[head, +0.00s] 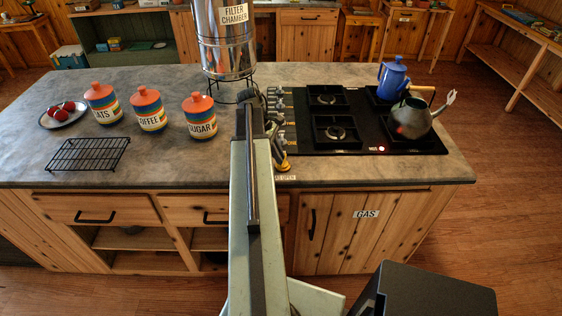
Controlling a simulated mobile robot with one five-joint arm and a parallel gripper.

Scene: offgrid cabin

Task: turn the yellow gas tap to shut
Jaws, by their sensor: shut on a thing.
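The yellow gas tap (284,166) shows as a small yellow piece at the front edge of the counter, left of the hob. A white label (285,178) just below it ends in "OPEN"; its left part is hidden by my arm. My gripper (279,153) is at the tap, pointing down, and is shut on it. My arm and the jaws cover most of the tap, so I cannot tell how its handle is turned.
A black gas hob (345,120) lies to the right, with a red light, a blue pot (394,78) and a kettle (411,117). A steel filter urn (224,40) stands behind my arm. Canisters (150,110) and a wire rack (88,154) are left. A cupboard marked GAS (366,235) is below.

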